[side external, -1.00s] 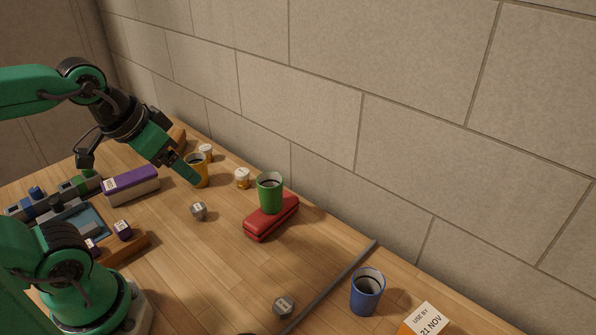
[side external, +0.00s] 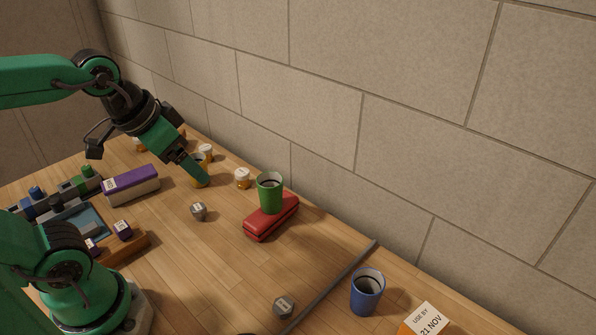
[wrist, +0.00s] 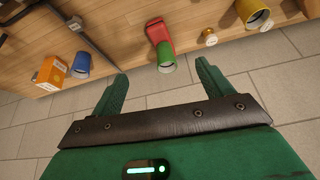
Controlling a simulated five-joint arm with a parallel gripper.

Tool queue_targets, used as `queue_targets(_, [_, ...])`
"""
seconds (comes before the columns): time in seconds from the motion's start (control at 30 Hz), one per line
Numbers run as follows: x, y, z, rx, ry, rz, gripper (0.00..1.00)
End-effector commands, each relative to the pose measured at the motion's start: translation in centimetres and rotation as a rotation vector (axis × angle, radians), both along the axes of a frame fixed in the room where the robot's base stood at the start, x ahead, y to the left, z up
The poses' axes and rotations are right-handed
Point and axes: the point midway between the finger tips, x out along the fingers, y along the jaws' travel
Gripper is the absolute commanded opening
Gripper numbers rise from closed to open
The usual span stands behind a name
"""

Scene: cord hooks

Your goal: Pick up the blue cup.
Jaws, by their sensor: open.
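The blue cup (side external: 367,291) stands upright on the table at the lower right of the side view, beyond the grey strip. It also shows at the upper left of the wrist view (wrist: 81,66).
A green cup (side external: 270,191) stands on a red case (side external: 271,220). An orange and white box (side external: 425,320) is right of the blue cup. A grey strip (side external: 335,284) crosses the table. The stone wall (side external: 400,120) borders the table.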

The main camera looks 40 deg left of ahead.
Motion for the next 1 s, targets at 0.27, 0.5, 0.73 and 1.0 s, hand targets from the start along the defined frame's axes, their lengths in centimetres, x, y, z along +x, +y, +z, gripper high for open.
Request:
queue_targets(0.27, [3.8, -3.1, 0.3, 0.057, 0.07, -0.214, 0.79])
queue_targets(0.5, [7.2, -6.7, -0.2, 0.112, 0.129, -0.424, 0.79])
queue_targets(0.73, [10.2, -10.9, -1.7, 0.164, 0.181, -0.627, 0.79])
queue_targets(1.0, [12.9, -16.5, -4.4, 0.223, 0.239, -0.867, 0.79])
